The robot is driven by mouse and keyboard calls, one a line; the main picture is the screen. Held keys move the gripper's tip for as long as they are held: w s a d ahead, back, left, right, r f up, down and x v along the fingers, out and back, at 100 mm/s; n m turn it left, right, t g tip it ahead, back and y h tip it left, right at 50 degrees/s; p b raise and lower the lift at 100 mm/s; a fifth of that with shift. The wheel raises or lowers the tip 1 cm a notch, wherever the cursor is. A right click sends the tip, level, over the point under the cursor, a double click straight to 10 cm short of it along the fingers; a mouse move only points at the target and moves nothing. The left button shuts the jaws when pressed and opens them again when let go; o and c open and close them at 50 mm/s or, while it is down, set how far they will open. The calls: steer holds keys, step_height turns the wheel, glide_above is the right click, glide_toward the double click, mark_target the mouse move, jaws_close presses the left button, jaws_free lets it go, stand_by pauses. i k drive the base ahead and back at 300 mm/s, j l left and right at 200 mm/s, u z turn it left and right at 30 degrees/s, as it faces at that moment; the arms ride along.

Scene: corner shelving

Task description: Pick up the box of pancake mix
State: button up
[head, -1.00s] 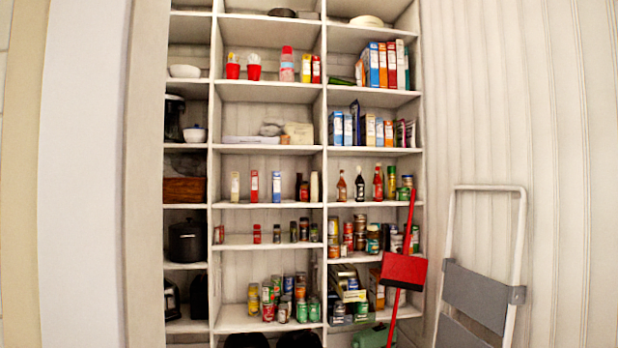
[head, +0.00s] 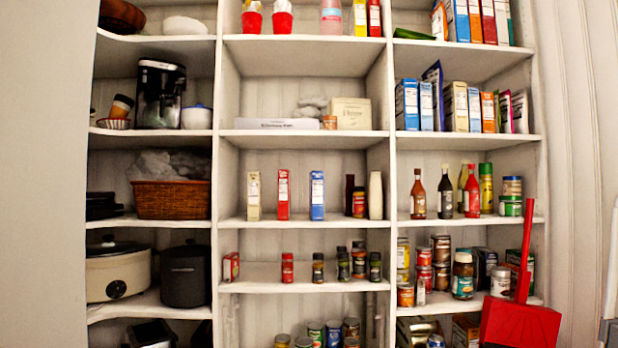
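I cannot read which box is the pancake mix. Several boxes could be it. In the middle column stand a beige box (head: 254,196), a red box (head: 283,195) and a blue box (head: 317,196), upright and spaced apart on one shelf. A cream box (head: 350,113) sits on the shelf above them. In the right column, a row of upright boxes includes a blue and white box (head: 406,105) and a tan box (head: 455,107). Taller boxes, among them an orange box (head: 474,21), stand on the shelf above, cut off by the top edge. My gripper is not in view.
A red dustpan (head: 520,322) with an upright handle stands before the lower right shelves. Sauce bottles (head: 418,195) and cans (head: 463,275) fill the right shelves. The left column holds a coffee maker (head: 160,95), a wicker basket (head: 172,199) and a slow cooker (head: 118,270).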

mark_target(315, 178)
steer(key=i+l+u, duration=0.1)
steer(key=i+u, duration=0.15)
steer(key=i, duration=0.2)
steer(key=i+l+u, duration=0.25)
steer(key=i, duration=0.2)
steer(key=j, duration=0.1)
